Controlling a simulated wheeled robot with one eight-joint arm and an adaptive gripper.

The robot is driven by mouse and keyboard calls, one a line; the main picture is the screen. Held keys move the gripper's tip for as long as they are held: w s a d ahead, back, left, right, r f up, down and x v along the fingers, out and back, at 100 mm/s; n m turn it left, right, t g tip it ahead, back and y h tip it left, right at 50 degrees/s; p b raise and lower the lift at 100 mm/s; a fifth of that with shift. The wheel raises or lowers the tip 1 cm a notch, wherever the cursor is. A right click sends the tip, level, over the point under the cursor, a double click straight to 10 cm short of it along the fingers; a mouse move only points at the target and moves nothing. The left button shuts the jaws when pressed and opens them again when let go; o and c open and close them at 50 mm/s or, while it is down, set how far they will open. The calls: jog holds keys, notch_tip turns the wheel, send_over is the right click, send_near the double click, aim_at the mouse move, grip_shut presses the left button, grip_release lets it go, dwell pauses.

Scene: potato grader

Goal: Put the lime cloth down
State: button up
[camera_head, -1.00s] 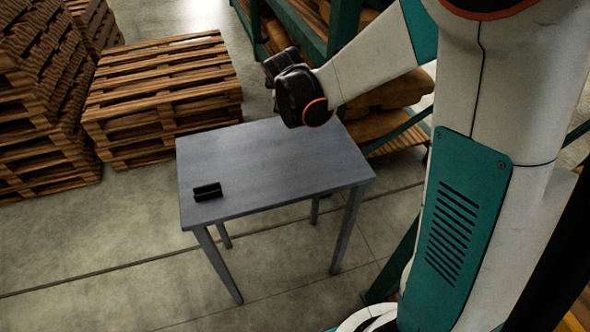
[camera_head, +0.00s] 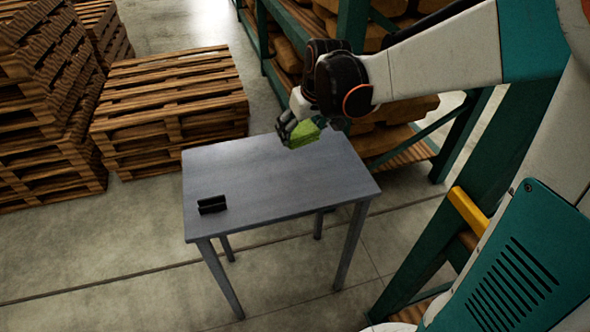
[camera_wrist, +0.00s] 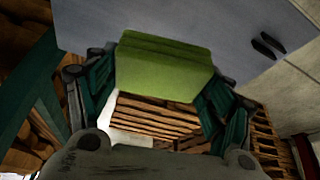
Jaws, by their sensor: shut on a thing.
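The lime cloth (camera_head: 303,134) is a folded, bright green piece held in my gripper (camera_head: 308,128) at the far right part of the grey table (camera_head: 245,178). In the wrist view the lime cloth (camera_wrist: 163,68) shows large between the two dark green fingers of my gripper (camera_wrist: 158,85), which are shut on it. The tabletop (camera_wrist: 205,25) lies beyond the cloth in that view. The cloth appears to be above the table; I cannot tell whether it touches it.
A small black object (camera_head: 212,204) stands on the near left of the table. Most of the tabletop is clear. Stacked wooden pallets (camera_head: 168,105) stand behind left. A green rack (camera_head: 350,40) with brown sacks stands close at the right.

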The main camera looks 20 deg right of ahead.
aim_at(298, 183)
notch_tip(298, 183, down, 19)
jog(key=b, duration=0.7)
jog(key=shift+f, duration=0.1)
jog(key=o, duration=1)
jog(key=shift+c, duration=0.2)
jog(key=s+a+p+v, duration=0.1)
jog(key=p+v, duration=0.5)
jog(key=v, duration=0.8)
jog(key=s+r+m+t, duration=0.1)
jog(key=s+r, duration=0.4)
jog(key=s, duration=0.3)
jog(key=s+r+m+t+h, duration=0.1)
jog(key=s+r, duration=0.4)
jog(key=s, duration=0.3)
jog(key=shift+s+r+t, duration=0.35)
jog(key=shift+s+t, duration=0.05)
